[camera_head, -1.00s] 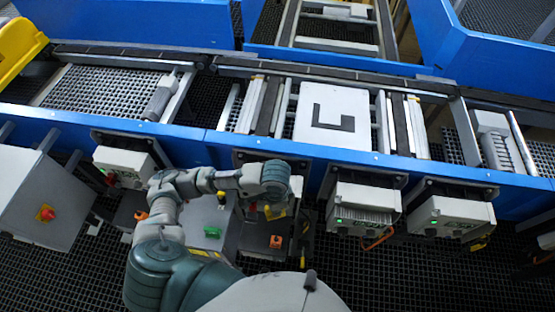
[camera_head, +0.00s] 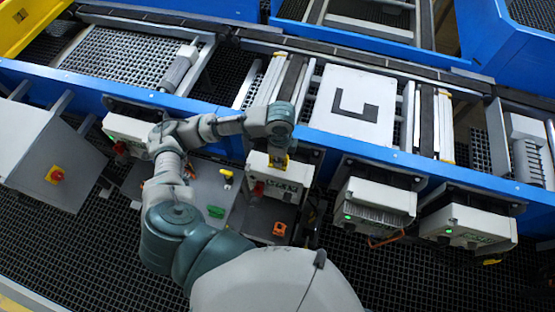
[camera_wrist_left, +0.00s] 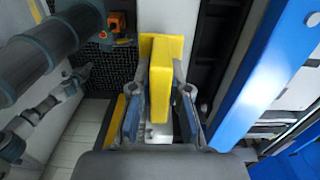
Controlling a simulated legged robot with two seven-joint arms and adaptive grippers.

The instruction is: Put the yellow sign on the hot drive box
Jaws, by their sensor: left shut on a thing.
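The yellow sign (camera_wrist_left: 168,62) is between the two fingers of my left gripper (camera_wrist_left: 160,88) in the left wrist view. In the head view, the left gripper (camera_head: 279,148) is shut on the sign (camera_head: 280,162), a small yellow patch. The sign is at the top of a white drive box (camera_head: 282,182) with a red part on its left; I cannot tell whether they touch. Other drive boxes hang along the conveyor: one at the left (camera_head: 130,129) with a red part, and two at the right (camera_head: 375,204) (camera_head: 468,222) with green lights. My right gripper is out of view.
A grey table (camera_head: 190,195) holds yellow, green and orange pieces. A grey cabinet (camera_head: 50,165) has a red button.

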